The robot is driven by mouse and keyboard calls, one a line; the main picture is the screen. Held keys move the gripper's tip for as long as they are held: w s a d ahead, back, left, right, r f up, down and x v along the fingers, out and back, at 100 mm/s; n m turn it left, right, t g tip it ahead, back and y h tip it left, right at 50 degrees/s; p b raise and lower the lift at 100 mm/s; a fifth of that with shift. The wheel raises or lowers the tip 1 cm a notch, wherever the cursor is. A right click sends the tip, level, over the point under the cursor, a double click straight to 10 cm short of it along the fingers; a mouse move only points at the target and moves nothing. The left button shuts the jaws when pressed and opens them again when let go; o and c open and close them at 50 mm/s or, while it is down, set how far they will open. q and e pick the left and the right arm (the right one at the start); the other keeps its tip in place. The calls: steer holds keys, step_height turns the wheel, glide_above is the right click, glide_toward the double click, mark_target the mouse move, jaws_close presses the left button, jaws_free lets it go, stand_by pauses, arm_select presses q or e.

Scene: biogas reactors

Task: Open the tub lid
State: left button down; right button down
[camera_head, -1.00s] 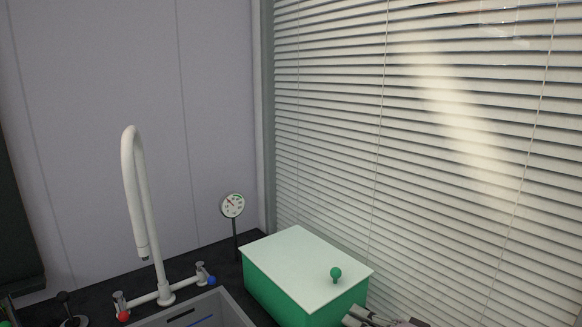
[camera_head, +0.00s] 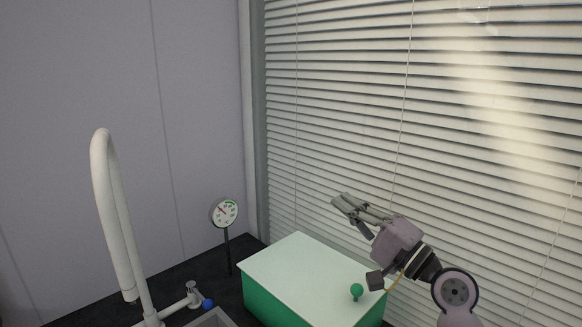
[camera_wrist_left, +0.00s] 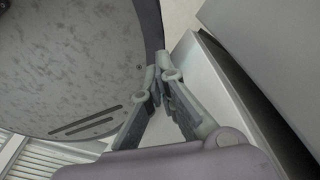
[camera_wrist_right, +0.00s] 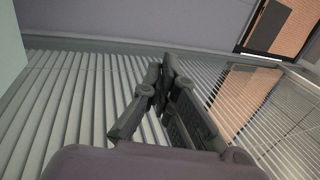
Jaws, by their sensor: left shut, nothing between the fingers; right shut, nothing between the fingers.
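A green tub (camera_head: 272,303) stands on the dark counter in the head view. Its pale, flat lid (camera_head: 305,270) lies on top and covers it. A round green knob (camera_head: 356,291) stands up near the lid's right corner. My right gripper (camera_head: 339,201) is shut and empty, raised above the lid's right side, in front of the blinds and apart from the knob. Its closed fingers also show in the right wrist view (camera_wrist_right: 168,62). My left gripper (camera_wrist_left: 158,75) shows only in its wrist view, shut and empty.
A white curved tap (camera_head: 115,215) with a blue-ended handle (camera_head: 207,303) stands left of the tub beside a sink. A round dial gauge on a stalk (camera_head: 225,212) stands behind the tub, near the corner. Blinds (camera_head: 330,110) close off the right side.

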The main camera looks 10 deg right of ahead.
steer(key=p+x, duration=0.4)
steer(key=x, duration=0.8)
steer(key=shift+w+a+r, duration=0.25)
stand_by(0.9)
